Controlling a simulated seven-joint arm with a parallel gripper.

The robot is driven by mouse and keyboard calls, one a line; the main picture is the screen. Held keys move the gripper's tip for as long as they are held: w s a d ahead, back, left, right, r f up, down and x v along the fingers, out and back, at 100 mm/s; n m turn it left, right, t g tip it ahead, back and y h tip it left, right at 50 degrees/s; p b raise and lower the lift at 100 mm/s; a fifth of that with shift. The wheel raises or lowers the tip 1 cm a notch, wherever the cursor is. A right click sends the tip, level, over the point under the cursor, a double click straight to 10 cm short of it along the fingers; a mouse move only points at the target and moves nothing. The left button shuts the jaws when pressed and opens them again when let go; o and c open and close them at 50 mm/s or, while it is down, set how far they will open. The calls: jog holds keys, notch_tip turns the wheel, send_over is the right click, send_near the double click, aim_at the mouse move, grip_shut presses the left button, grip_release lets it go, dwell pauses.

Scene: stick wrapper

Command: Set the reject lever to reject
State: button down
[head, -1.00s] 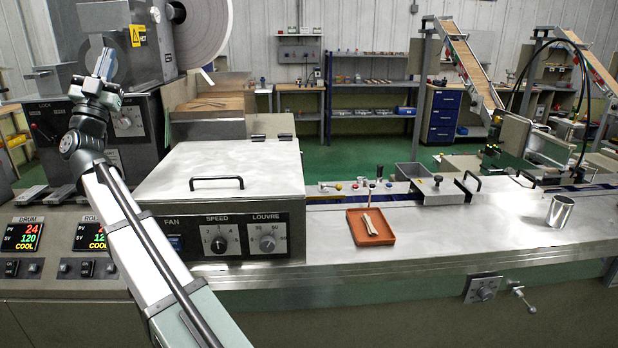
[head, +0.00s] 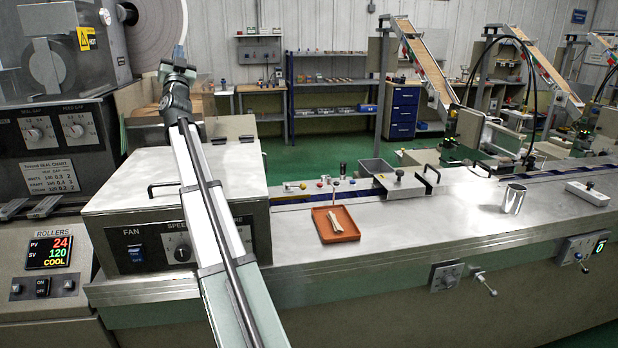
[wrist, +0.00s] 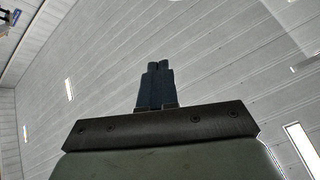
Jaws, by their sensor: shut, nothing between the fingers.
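No part in view carries a readable reject label, so I cannot tell which is the reject lever. On the machine's front, a small metal lever (head: 484,283) sticks out beside a knob plate (head: 445,275). Further right, another small lever (head: 583,264) sits at a plate with a lit counter (head: 600,246). A thin upright rod with a dark top (head: 342,170) stands on the deck behind the red tray. My gripper (wrist: 157,66) is shut and empty; its dark fingers point at the ceiling in the wrist view. In the head view my arm rises at left, far from these levers.
A red tray (head: 347,228) holding pale sticks lies on the deck. A metal cup (head: 513,199) and a white box (head: 587,193) stand at right. A hopper cover with a handle (head: 402,185) sits at the rear. The deck's front right is mostly clear.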

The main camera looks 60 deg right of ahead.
jog(key=s+d+f+m+g+y, duration=0.1)
jog(key=s+d, duration=0.4)
jog(key=d, duration=0.6)
jog(key=s+d+f+m+g+y, duration=0.15)
jog(key=s+d, duration=0.35)
jog(key=d, duration=0.5)
jog(key=s+d+f+m+g, duration=0.15)
jog(key=s+d, duration=0.35)
jog(key=d, duration=0.6)
jog(key=s+d+f+m+g+y, duration=0.2)
jog(key=s+d+f+g, duration=0.1)
jog(key=s+d, duration=0.95)
jog(key=s+d+f+m+g+y, duration=0.15)
jog(key=s+d+f, duration=0.25)
jog(key=s+d, duration=0.85)
jog(key=a+f+n+g+y, duration=0.2)
jog(key=a+f+n+y, duration=0.35)
jog(key=f, duration=0.45)
jog(key=w+a+f+n+g+y, duration=0.4)
jog(key=w+a+f+n+y, duration=0.5)
jog(key=w+a+f+n, duration=0.3)
jog(key=shift+w+a+f+n, duration=0.2)
jog(key=shift+w+a+n, duration=0.25)
jog(key=shift+a+n, duration=0.45)
